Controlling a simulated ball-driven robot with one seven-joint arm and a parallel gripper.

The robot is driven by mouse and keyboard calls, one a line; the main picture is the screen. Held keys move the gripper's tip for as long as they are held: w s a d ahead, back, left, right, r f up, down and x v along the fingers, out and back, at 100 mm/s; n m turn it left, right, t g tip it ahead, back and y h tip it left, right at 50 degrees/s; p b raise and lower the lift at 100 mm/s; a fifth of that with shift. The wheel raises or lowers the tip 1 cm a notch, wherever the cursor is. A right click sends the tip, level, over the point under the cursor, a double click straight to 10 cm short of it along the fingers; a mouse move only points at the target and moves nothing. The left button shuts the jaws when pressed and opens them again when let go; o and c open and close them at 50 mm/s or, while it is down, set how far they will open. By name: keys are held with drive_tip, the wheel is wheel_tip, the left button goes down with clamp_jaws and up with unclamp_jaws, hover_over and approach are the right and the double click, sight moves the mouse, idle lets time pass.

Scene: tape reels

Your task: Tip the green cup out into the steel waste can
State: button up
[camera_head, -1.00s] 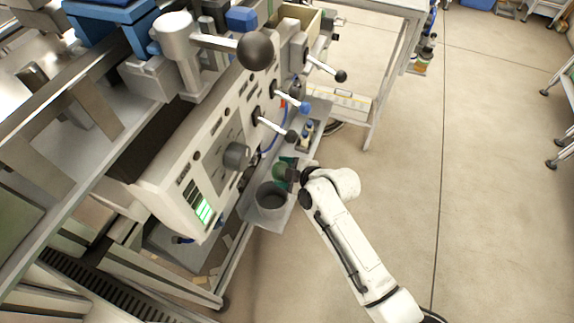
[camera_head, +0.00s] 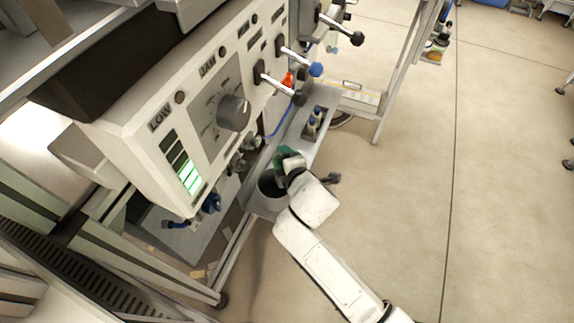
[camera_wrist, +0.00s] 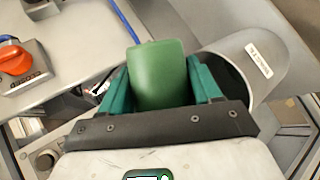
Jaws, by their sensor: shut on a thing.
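The green cup (camera_wrist: 158,75) is between the two teal fingers of my gripper (camera_wrist: 160,88) in the wrist view, and the jaws are shut on it. I see its smooth outer side; its mouth and contents are hidden, and I cannot tell its exact tilt. The steel waste can (camera_wrist: 277,62) is just right of the cup, its dark opening partly hidden behind the right finger. In the head view, a little of the cup (camera_head: 285,153) shows at my gripper (camera_head: 291,162), by the far rim of the can (camera_head: 264,203). My wrist covers part of the can.
A control panel (camera_head: 210,95) with levers and a knob stands left of the can. A grey shelf (camera_head: 308,145) carries the can and some small bottles (camera_head: 313,122). The wrist view shows a red knob (camera_wrist: 15,60) at left. Open floor (camera_head: 410,200) lies to the right.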

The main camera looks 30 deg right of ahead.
drive_tip(key=n+h+b, duration=0.1)
drive_tip(key=h+b, duration=0.1)
drive_tip(key=b, duration=0.1)
drive_tip(key=shift+a+f+n+t, duration=0.25)
drive_tip(key=shift+f+n+t, duration=0.05)
drive_tip(key=shift+n+t, duration=0.1)
drive_tip(key=shift+a+r+n+t+h+b, duration=0.15)
drive_tip(key=shift+r+n+t+h+b, duration=0.2)
drive_tip(key=shift+n+h+b, duration=0.75)
drive_tip(key=shift+b, duration=0.35)
drive_tip(key=shift+r+m, duration=0.1)
drive_tip(key=shift+m, duration=0.2)
drive_tip(key=shift+r+y+p, duration=0.2)
drive_tip(key=shift+y+p, duration=0.1)
drive_tip(key=shift+p, duration=0.6)
drive_tip(key=shift+m+p, duration=0.3)
drive_tip(key=shift+p, duration=0.3)
drive_tip(key=m+y+p, duration=0.1)
drive_tip(key=p, duration=0.3)
drive_tip(key=r+m+g+y+p, duration=0.1)
drive_tip(key=y+p, duration=0.1)
drive_tip(key=p, duration=0.1)
drive_tip(key=shift+p, duration=0.4)
